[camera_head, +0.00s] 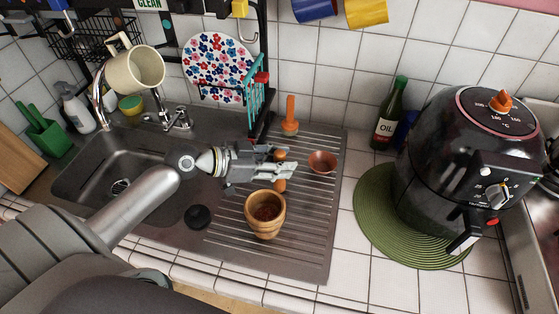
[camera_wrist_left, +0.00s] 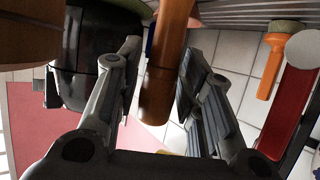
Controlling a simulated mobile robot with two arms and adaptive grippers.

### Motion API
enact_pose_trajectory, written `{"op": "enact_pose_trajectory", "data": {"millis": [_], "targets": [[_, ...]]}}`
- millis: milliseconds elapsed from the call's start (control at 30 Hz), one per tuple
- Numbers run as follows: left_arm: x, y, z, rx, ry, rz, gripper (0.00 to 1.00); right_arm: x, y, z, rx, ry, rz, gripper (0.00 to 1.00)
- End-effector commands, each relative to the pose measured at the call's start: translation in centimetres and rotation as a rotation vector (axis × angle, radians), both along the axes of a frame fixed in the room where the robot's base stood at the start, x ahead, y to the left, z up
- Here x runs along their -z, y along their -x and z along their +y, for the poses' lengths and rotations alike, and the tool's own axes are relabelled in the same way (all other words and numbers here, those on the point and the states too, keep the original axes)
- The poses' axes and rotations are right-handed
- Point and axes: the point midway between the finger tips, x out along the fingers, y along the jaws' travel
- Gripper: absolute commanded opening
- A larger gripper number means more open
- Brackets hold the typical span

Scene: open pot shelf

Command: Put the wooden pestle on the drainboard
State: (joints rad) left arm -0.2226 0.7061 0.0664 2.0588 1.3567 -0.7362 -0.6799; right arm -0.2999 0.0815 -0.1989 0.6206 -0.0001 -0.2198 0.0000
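The wooden pestle (camera_head: 280,186) is an orange-brown rod above or at the ribbed drainboard (camera_head: 312,222), behind the wooden mortar (camera_head: 265,225). My left gripper (camera_head: 290,162) reaches in from the left over the drainboard, with its fingers on both sides of the pestle and hiding its middle. In the left wrist view the pestle (camera_wrist_left: 165,65) runs between the spread fingers, with a gap beside the left finger. I cannot tell whether the right finger touches it, nor whether the pestle's lower end rests on the drainboard. My right gripper is not in view.
A small reddish bowl (camera_head: 322,162) and an orange-handled brush (camera_head: 290,117) stand at the back of the drainboard. A dish rack (camera_head: 257,97) rises behind. The sink basin (camera_head: 150,165) lies left. An oil bottle (camera_head: 390,115) and black air fryer (camera_head: 465,160) stand right.

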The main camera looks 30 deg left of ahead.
Motion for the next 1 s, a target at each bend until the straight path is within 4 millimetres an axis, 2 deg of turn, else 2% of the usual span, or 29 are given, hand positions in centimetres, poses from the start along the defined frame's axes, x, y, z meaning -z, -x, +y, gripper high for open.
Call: {"op": "enact_pose_trajectory", "data": {"millis": [433, 567, 1000], "targets": [[-0.6, 0.0, 0.0, 0.000, 0.001, -0.001, 0.44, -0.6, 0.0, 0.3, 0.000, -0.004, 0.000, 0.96], [-0.5, 1.1, 1.1, -0.002, -0.003, 0.003, 0.44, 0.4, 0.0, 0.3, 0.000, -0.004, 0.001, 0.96], [-3.3, 5.9, 5.2, -0.001, -0.001, 0.002, 0.44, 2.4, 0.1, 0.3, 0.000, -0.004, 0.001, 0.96]]}}
